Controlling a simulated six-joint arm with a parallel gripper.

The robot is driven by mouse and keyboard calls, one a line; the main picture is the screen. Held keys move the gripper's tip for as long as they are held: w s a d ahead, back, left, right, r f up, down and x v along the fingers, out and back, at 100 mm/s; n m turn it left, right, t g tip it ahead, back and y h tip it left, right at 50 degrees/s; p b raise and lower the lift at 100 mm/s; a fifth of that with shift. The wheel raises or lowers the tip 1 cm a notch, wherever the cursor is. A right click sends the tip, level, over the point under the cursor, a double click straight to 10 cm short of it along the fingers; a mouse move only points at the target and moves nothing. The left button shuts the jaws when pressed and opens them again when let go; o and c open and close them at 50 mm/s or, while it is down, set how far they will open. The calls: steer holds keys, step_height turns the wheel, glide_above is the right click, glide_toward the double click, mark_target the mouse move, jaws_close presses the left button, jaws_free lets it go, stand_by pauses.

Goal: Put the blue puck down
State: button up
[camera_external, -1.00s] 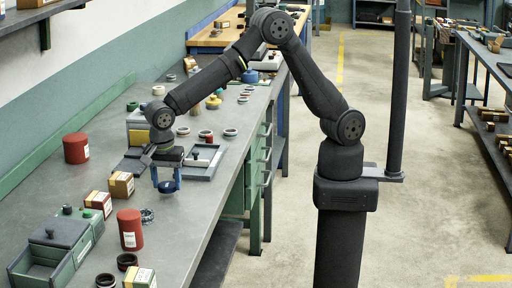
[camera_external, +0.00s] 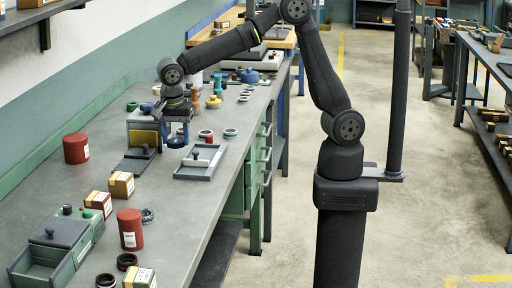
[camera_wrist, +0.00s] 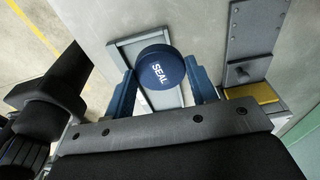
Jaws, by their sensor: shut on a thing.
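The blue puck (camera_wrist: 161,68), a round disc marked "SEAL", sits between the two blue fingers of my gripper (camera_wrist: 163,82) in the wrist view. In the external view my gripper (camera_external: 176,134) points down and is shut on the puck (camera_external: 176,142), just right of the grey box with a yellow front panel (camera_external: 144,134). The puck appears to be held above the bench, but its exact height is hard to tell. In the wrist view it overlaps a shallow grey tray (camera_wrist: 126,46) and hides part of it.
The grey tray (camera_external: 183,176) with a knobbed piece lies in front of my gripper. A grey knobbed plate (camera_external: 133,166) lies before the yellow-fronted box. Several rings, including one with red (camera_external: 206,134), lie to the right.

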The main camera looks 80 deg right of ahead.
mark_target(175, 141)
step_height(175, 141, up, 6)
steer(key=shift+f, duration=0.1)
steer(key=w+d+m, duration=0.1)
steer(key=w+d, duration=0.3)
steer(key=d, duration=1)
steer(key=w+d, duration=0.4)
steer(key=d, duration=1)
steer(key=s+d, duration=0.4)
steer(key=d, duration=1)
steer(key=s+d, duration=0.4)
steer(key=d, duration=0.9)
steer(key=shift+m, duration=0.3)
steer(key=w+a+f, duration=0.1)
steer(key=w+f, duration=0.2)
steer(key=f, duration=0.1)
steer(key=w+a+f, duration=0.2)
steer(key=w+f, duration=0.1)
steer(key=f, duration=0.1)
steer(key=w+a+f, duration=0.2)
steer(key=w+f, duration=0.2)
steer(key=shift+a+f, duration=0.2)
steer(key=shift+f, duration=2.05)
steer(key=shift+f, duration=0.1)
